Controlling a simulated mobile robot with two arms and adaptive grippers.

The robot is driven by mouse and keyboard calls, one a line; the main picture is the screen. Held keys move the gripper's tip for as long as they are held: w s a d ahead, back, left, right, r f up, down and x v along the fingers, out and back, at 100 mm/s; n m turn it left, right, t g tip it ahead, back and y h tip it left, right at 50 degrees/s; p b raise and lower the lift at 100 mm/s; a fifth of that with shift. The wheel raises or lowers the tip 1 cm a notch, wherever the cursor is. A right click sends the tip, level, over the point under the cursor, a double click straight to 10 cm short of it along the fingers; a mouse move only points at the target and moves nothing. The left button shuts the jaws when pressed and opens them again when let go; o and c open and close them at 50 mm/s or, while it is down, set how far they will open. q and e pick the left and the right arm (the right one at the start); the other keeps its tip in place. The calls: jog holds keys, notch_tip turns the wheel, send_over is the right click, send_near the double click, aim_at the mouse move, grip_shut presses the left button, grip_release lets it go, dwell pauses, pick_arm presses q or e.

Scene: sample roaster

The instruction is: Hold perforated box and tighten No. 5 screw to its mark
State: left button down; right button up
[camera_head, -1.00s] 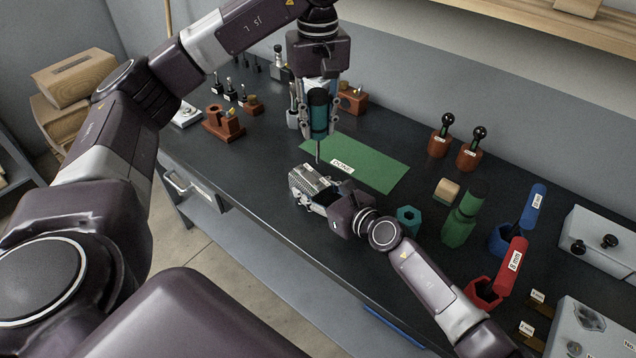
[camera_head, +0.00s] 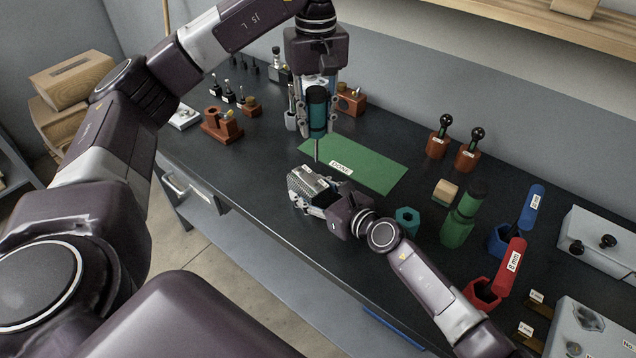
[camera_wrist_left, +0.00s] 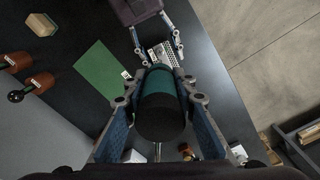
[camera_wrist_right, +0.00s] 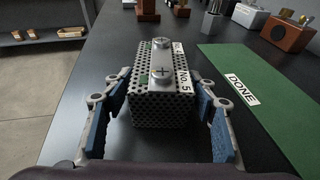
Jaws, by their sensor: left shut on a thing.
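The perforated metal box (camera_wrist_right: 160,110) stands on the dark bench with screw heads on its top and a "No. 5" label (camera_wrist_right: 185,80); it also shows in the head view (camera_head: 308,182). My right gripper (camera_wrist_right: 163,85) has one finger on each side of the box, with narrow gaps seeming to show beside it. My left gripper (camera_head: 317,108) is shut on the teal handle of a screwdriver (camera_head: 317,97), which hangs upright, shaft down, above and behind the box. The tip appears apart from the screws. In the left wrist view the handle (camera_wrist_left: 162,105) hides the shaft.
A green mat (camera_head: 375,170) marked "DONE" lies behind the box. A teal hex piece (camera_head: 407,220), a green holder (camera_head: 458,228) and red (camera_head: 485,292) and blue (camera_head: 500,240) holders stand to the right. Wooden blocks (camera_head: 222,125) with small tools stand at the back left.

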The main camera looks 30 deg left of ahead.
jog(key=shift+o, duration=0.8)
jog(key=shift+d, duration=0.1)
jog(key=shift+d+r, duration=0.2)
jog(key=shift+d, duration=0.3)
jog(key=v, duration=1)
jog(key=shift+s+d+r, duration=0.1)
jog(key=shift+s+d, duration=0.2)
jog(key=shift+s, duration=0.05)
